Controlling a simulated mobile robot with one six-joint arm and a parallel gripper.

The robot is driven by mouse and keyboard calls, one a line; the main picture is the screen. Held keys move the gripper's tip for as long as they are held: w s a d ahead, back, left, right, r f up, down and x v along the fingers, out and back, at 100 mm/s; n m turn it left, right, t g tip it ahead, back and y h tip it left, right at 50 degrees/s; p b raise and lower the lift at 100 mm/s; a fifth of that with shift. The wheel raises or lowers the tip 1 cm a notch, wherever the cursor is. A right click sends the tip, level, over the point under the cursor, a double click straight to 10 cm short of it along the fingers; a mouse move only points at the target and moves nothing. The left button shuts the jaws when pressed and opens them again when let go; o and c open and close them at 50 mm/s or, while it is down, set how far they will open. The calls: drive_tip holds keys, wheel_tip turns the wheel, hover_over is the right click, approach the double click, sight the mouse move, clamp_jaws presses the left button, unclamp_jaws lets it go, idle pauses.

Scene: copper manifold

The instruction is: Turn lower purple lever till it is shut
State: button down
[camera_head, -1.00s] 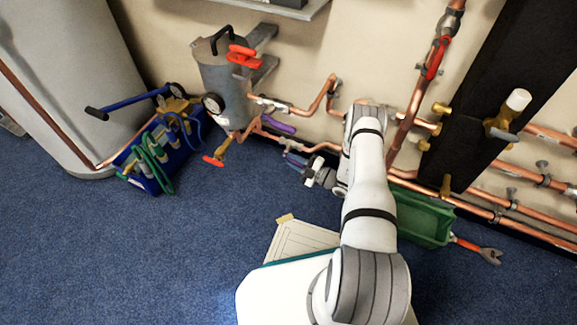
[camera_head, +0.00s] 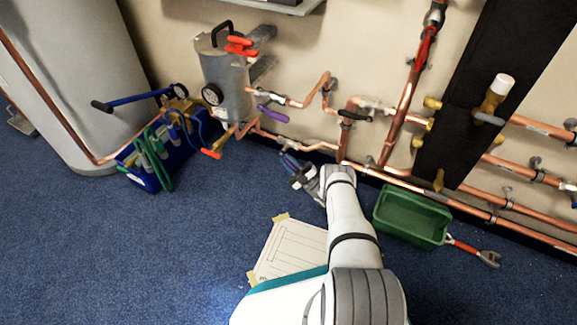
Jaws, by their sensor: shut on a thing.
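The lower purple lever (camera_head: 289,160) shows as a small bluish-purple strip just below the lower copper pipe (camera_head: 295,145). My gripper (camera_head: 291,166) is at this lever and shut on it, low over the carpet. The fingers and most of the lever are small and partly hidden, so the lever's exact angle is hard to tell. The upper purple lever (camera_head: 272,113) is in clear view on the pipe above, slanting down to the right, apart from my gripper.
A grey tank (camera_head: 222,75) with red handles stands behind to the left. A blue tool crate (camera_head: 150,176) sits on the carpet at left. A green tray (camera_head: 412,216) lies right of my arm, with a red-handled tool (camera_head: 470,248) beside it. A paper sheet (camera_head: 290,250) lies in front.

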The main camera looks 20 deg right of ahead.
drive_tip(key=shift+d+f+t, duration=0.15)
drive_tip(key=shift+f+t, duration=0.05)
drive_tip(key=shift+t, duration=0.2)
idle(0.3)
drive_tip(key=c, duration=1.7)
unclamp_jaws()
drive_tip(key=o, duration=0.4)
drive_tip(key=shift+c, duration=0.2)
